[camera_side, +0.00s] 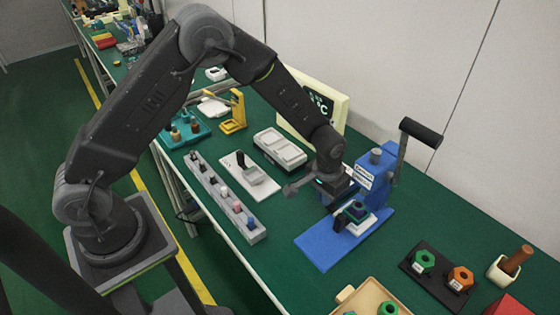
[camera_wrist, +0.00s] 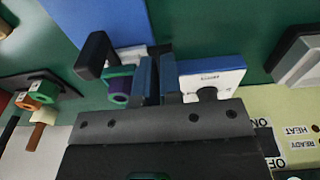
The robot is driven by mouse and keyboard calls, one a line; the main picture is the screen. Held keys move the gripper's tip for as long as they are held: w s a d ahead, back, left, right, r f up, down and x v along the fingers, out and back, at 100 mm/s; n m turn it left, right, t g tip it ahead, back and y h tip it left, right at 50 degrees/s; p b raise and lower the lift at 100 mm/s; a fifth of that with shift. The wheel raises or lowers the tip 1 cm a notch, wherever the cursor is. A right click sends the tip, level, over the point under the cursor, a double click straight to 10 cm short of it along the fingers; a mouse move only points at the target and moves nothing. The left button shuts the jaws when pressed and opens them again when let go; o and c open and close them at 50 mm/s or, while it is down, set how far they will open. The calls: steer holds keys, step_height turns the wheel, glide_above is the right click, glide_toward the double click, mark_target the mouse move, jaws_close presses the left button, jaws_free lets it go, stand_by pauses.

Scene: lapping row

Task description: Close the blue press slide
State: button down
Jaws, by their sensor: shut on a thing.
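The blue press (camera_side: 375,170) stands upright on its blue base plate (camera_side: 322,246) at the right of the side view. Its lever, with a black grip (camera_side: 421,132), points up. The pale slide (camera_side: 368,224) is low at the front of the press, with a green and purple piece (camera_side: 355,211) on it. That piece also shows in the wrist view (camera_wrist: 119,88), left of the fingers. My gripper (camera_wrist: 157,78) is at the press, its fingers close together. It is shut on a part of the slide, which the fingers mostly hide.
A black tray with green and orange nuts (camera_side: 440,274) lies to the right, by a cup with a brown handle (camera_side: 512,262). A beige tray (camera_side: 362,300) is in front.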

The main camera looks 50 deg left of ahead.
steer(key=s+r, duration=0.3)
steer(key=r, duration=0.2)
steer(key=shift+s+a+r+g, duration=0.15)
steer(key=shift+s+r+g, duration=0.1)
steer(key=shift+r+g, duration=0.15)
steer(key=shift+r, duration=0.1)
steer(key=s+a+r+t, duration=0.1)
steer(key=s+a+r, duration=0.15)
steer(key=r, duration=0.45)
steer(key=s+a+r+t, duration=0.15)
steer(key=s+r, duration=0.25)
steer(key=r, duration=0.4)
steer(key=s+a+r+t, duration=0.1)
steer(key=s+a+r, duration=0.1)
steer(key=s, duration=0.5)
steer(key=s+a+r+t, duration=0.2)
steer(key=s+a+r, duration=0.1)
steer(key=s, duration=0.4)
steer(key=shift+v, duration=0.75)
steer(key=shift+w+a+r, duration=0.1)
steer(key=shift+w, duration=0.1)
